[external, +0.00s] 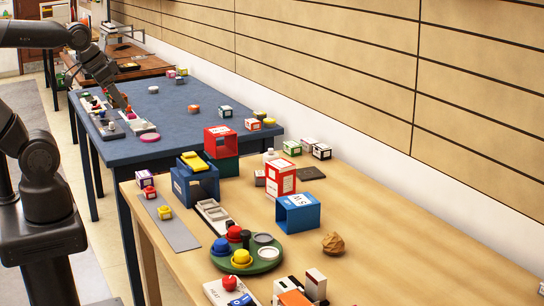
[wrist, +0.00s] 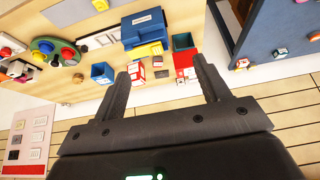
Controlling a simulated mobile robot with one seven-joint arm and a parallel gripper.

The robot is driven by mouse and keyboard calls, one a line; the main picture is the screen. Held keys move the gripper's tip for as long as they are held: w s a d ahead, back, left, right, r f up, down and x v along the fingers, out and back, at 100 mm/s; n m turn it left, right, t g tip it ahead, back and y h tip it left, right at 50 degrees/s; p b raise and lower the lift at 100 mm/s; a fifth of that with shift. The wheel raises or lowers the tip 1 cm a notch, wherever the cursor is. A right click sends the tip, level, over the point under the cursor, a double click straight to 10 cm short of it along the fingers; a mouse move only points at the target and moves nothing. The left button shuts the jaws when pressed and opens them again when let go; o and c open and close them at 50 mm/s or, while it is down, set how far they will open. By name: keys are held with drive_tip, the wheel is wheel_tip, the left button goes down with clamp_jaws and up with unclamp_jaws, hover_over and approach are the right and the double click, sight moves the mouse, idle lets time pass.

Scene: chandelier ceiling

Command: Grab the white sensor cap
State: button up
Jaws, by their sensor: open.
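I cannot tell for sure which thing is the white sensor cap. A pale round disc (external: 264,239) sits in the round green tray (external: 272,266) with red, blue and yellow knobs; the tray also shows at the upper left of the wrist view (wrist: 67,61). A small white cylinder (external: 269,154) stands behind the red-and-white box. My gripper (wrist: 160,69) is open and empty in the wrist view, its two dark fingers wide apart.
The wooden table (external: 400,240) holds a red-and-white box (external: 281,177), blue open boxes (external: 298,212) and a brown crumpled ball (external: 333,243). The blue table (external: 180,130) behind holds small boxes and knobs. A panelled wall runs along the right.

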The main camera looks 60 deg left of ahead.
drive_tip(key=w+r+m, duration=0.2)
drive_tip(key=w, duration=1.3)
drive_tip(key=m+g+h, duration=0.2)
drive_tip(key=m, duration=0.1)
hover_over(271, 149)
drive_tip(key=s+a, duration=0.2)
drive_tip(key=s, duration=0.2)
wheel_tip(271, 149, down, 21)
drive_tip(key=x, duration=0.5)
drive_tip(key=shift+w+r, duration=0.1)
drive_tip(key=shift+w, duration=0.2)
drive_tip(key=shift+t, duration=0.3)
drive_tip(key=shift+w+x, duration=0.15)
drive_tip(key=shift+x, duration=1.35)
drive_tip(key=shift+w+x, duration=0.1)
drive_tip(key=shift+x, duration=1.4)
drive_tip(key=shift+r, duration=0.1)
drive_tip(key=shift+c, duration=0.6)
drive_tip(key=c, duration=0.8)
